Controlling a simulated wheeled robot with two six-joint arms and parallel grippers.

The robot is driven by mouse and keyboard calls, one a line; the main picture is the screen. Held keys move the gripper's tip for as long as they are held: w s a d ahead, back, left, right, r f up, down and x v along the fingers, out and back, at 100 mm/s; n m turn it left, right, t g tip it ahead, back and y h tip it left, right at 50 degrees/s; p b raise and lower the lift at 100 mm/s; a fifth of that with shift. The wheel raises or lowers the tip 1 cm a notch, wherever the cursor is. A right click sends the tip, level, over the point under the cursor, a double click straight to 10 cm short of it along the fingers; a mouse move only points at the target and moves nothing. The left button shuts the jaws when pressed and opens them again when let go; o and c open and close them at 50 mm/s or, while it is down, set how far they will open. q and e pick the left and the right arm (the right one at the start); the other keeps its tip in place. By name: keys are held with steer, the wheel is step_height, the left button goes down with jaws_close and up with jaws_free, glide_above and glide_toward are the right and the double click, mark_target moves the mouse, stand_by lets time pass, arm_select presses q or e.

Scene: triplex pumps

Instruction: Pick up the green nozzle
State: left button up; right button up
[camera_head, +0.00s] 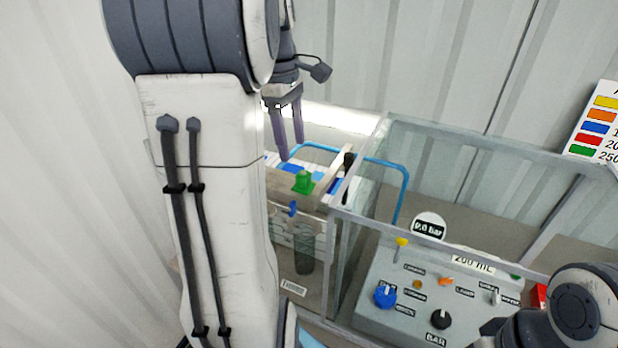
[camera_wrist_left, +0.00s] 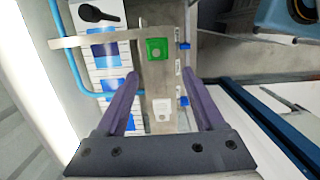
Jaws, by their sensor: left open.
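The green nozzle (camera_head: 303,183) sits on top of a beige rack (camera_head: 288,188) left of the glass-walled box in the head view. In the left wrist view the green nozzle (camera_wrist_left: 156,49) shows as a square with a round centre, beyond the fingertips and roughly between their lines. My left gripper (camera_head: 291,150) is open and empty, above and slightly behind the nozzle in the head view, fingers pointing down. It also shows in the left wrist view (camera_wrist_left: 160,76), apart from the nozzle. My right gripper cannot be made out; only part of my right arm shows at lower right.
A glass-walled box (camera_head: 340,215) stands right of the rack. A control panel (camera_head: 400,310) with knobs and a yellow nozzle (camera_head: 402,242) is beyond its wall. A blue tube (camera_head: 404,195) arches behind the rack. A white nozzle (camera_wrist_left: 162,110) sits between my fingers in the wrist view.

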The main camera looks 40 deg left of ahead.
mark_target(303, 173)
arm_select(q)
steer(key=f, duration=0.2)
steer(key=d+f, duration=0.1)
steer(key=shift+w, duration=0.3)
steer(key=f+p, duration=0.1)
steer(key=f, duration=0.1)
steer(key=d+f+p, duration=0.1)
steer(key=f, duration=0.2)
steer(key=shift+w, duration=0.2)
steer(key=shift+f, duration=0.25)
jaws_close()
